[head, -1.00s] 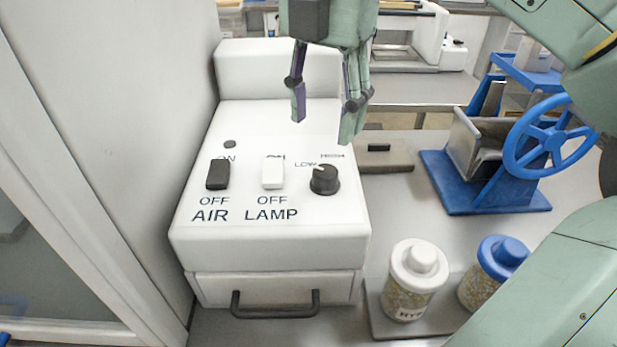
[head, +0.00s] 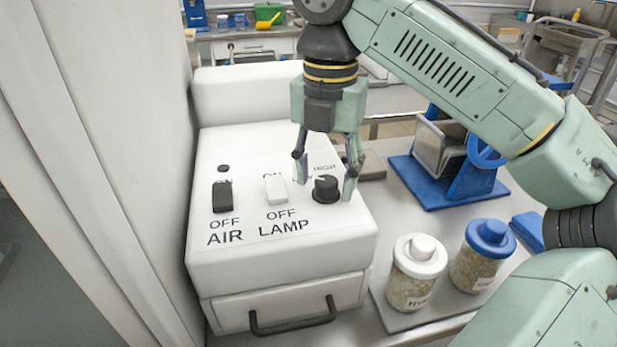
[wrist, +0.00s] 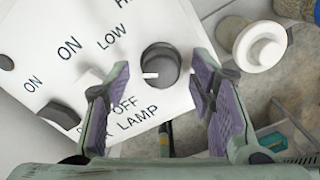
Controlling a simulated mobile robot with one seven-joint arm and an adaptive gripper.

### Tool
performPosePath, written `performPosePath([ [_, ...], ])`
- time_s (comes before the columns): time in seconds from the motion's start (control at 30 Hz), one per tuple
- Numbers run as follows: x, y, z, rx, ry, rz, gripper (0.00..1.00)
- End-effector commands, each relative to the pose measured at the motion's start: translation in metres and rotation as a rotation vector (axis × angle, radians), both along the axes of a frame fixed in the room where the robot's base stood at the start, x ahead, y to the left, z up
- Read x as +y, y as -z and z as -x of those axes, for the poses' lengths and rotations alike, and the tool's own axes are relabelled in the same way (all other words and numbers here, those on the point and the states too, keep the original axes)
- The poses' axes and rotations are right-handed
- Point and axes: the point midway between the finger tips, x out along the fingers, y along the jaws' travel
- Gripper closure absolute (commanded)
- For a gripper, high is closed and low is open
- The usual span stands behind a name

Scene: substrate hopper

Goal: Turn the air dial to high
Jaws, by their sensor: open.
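The air dial is a round black knob (head: 326,189) at the right of a white control box's sloped top, with LOW and HIGH lettering behind it. In the wrist view the knob (wrist: 165,62) shows a white pointer mark on its left side, on the side of the LOW lettering. My gripper (head: 324,178) is open, pointing down over the dial, with one finger on each side of it in the head view. In the wrist view its purple-padded fingers (wrist: 160,78) are spread with the knob between and beyond them. I cannot tell whether they touch it.
A black AIR switch (head: 222,197) and a white LAMP switch (head: 276,190) stand left of the dial. A white-lidded jar (head: 418,272) and a blue-lidded jar (head: 482,256) stand to the right. A blue-based device (head: 430,190) is behind them. A tall pale panel borders the left.

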Motion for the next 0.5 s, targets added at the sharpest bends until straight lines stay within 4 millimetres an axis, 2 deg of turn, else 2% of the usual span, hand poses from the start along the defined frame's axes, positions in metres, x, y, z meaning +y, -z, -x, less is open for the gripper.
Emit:
performPosePath([
  [0.2, -0.0082, 0.0091, -0.0009, 0.0, -0.001, 0.0, 0.51],
  [0.5, -0.0088, 0.0098, -0.001, -0.001, -0.001, 0.0, 0.51],
])
